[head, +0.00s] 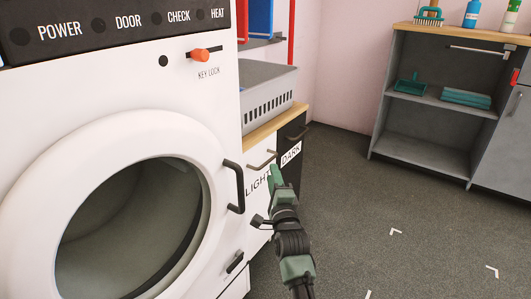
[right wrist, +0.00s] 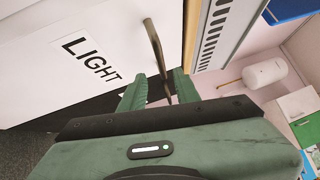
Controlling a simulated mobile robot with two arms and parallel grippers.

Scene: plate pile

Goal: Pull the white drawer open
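The white drawer (head: 256,173) with the LIGHT label sits under a wooden top, right of the washing machine, and looks shut. Its bar handle (head: 262,161) shows in the head view. The drawer also shows in the right wrist view (right wrist: 45,80), with the handle (right wrist: 154,45) running down between my fingers. My right gripper (head: 276,176) is at the handle in the head view. In the right wrist view my right gripper (right wrist: 158,92) is open, its green fingers on either side of the handle with gaps. My left gripper is not in view.
The washing machine (head: 225,100) stands close on the left, its black door handle (head: 235,187) sticking out. A black drawer (head: 293,150) labelled DARK adjoins the white one. A grey basket (head: 268,95) stands on the wooden top. The floor (head: 340,210) to the right is clear.

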